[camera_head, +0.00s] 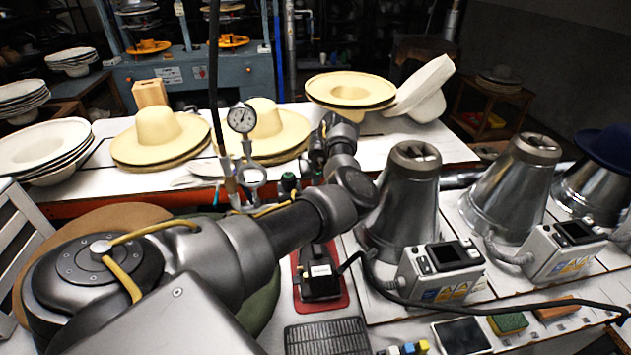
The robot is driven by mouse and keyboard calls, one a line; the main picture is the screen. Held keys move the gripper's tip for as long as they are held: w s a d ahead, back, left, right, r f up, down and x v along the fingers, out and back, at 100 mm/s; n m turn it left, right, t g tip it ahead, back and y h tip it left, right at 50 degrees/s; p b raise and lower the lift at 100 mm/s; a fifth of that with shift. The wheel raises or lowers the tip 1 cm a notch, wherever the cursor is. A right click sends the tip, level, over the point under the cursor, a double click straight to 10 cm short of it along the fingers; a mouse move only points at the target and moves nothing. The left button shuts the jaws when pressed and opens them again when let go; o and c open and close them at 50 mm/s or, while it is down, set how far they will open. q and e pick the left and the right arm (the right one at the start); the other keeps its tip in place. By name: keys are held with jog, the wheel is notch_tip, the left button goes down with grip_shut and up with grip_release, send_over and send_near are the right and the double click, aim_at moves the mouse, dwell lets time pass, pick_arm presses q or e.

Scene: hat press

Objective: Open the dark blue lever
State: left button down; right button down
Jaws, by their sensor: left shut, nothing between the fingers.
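I cannot make out a dark blue lever; it may be hidden behind my left arm or too small to tell. The pressure gauge (241,118) stands upright on metal pipework, with valve fittings (248,176) below it, left of my wrist. A small dark green knob (288,182) sits just right of these fittings. My left arm crosses the picture from the lower left, and its wrist bends up at the middle. My left gripper (317,155) is small and partly hidden by the wrist, shut and empty, right of the gauge. My right gripper is not in view.
Straw hats (160,136) lie on the white table behind the gauge. Metal cones (402,200) with control boxes (441,271) stand to the right; a dark blue hat (608,148) tops the far right one. A black cable hangs by the gauge.

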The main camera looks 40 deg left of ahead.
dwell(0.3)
pick_arm(q)
jog(key=shift+c, duration=2.4)
grip_release()
jog(key=shift+r, duration=0.1)
jog(key=v, duration=1)
jog(key=shift+d+r+p, duration=0.2)
jog(key=shift+p, duration=0.2)
